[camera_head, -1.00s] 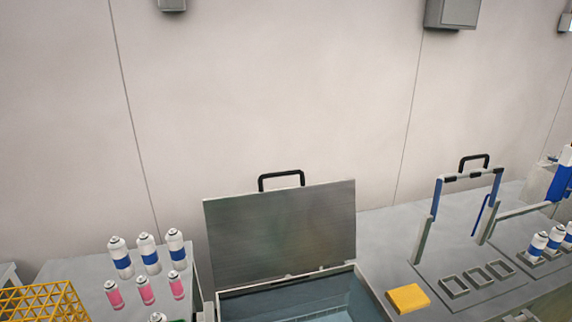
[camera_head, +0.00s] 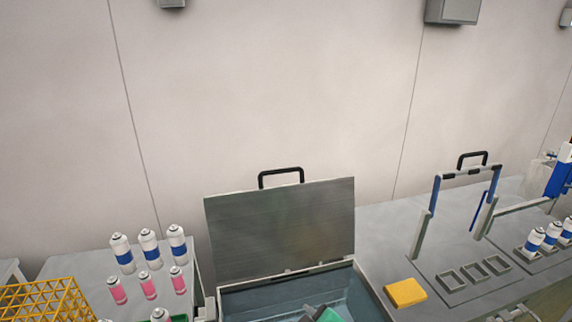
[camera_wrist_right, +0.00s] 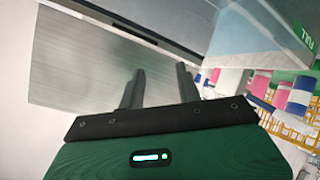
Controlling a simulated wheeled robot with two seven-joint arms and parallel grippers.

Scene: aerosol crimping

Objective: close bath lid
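The bath lid (camera_head: 280,230) is a grey metal panel standing open and upright at the back of the bath, with a black handle (camera_head: 281,172) on its top edge. The open bath (camera_head: 255,302) is below it, its blue-grey inside showing. My right gripper (camera_wrist_right: 158,75) is open and empty in the wrist view, fingers apart, with the lid panel (camera_wrist_right: 85,60) beyond them. A dark and green part of my arm (camera_head: 322,314) shows at the bottom of the head view, over the bath. My left gripper is not in view.
Blue-banded white cans (camera_head: 150,249) and pink cans (camera_head: 148,285) stand on the left table beside a yellow crate (camera_head: 45,300). A yellow block (camera_head: 405,293) lies right of the bath. A fixture frame (camera_head: 465,175) and more cans (camera_head: 551,236) stand farther right.

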